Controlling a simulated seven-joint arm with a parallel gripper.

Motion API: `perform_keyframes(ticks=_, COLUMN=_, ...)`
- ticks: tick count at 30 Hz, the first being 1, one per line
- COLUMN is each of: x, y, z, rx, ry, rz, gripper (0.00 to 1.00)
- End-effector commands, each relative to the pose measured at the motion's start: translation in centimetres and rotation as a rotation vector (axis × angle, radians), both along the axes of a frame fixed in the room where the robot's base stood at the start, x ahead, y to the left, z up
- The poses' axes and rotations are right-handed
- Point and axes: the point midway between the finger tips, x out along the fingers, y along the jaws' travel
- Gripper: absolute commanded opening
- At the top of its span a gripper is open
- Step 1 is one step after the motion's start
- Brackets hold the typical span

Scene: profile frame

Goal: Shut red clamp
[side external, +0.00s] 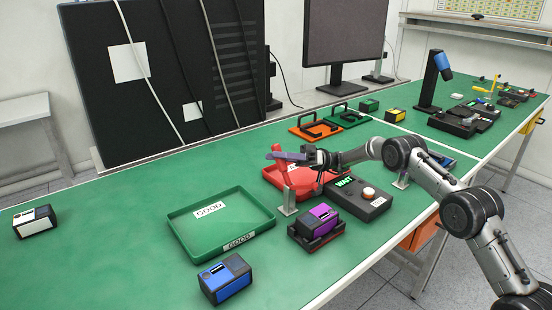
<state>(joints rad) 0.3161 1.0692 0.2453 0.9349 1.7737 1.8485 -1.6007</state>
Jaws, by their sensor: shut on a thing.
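The red clamp (286,179) has an upright, slightly tilted red handle and stands on a grey bracket (287,202) at the front right of the green tray. My gripper (285,156) reaches in from the right, with flat purple-grey fingers across the upper part of the red handle. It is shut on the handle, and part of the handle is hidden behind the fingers. The handle's tip shows just above them.
A green GOOD tray (182,238) lies left of the clamp, with a red tray (338,184) behind it. A purple box (317,219), a dark WAIT box with a button (368,194) and a blue box (226,279) stand nearby.

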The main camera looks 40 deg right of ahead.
Motion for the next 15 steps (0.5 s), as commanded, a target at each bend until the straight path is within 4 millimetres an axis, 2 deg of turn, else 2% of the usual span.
perform_keyframes(ticks=15, x=-0.58, y=-0.08, z=0.41, rx=-0.001, ry=-0.079, rz=-0.001, gripper=0.00)
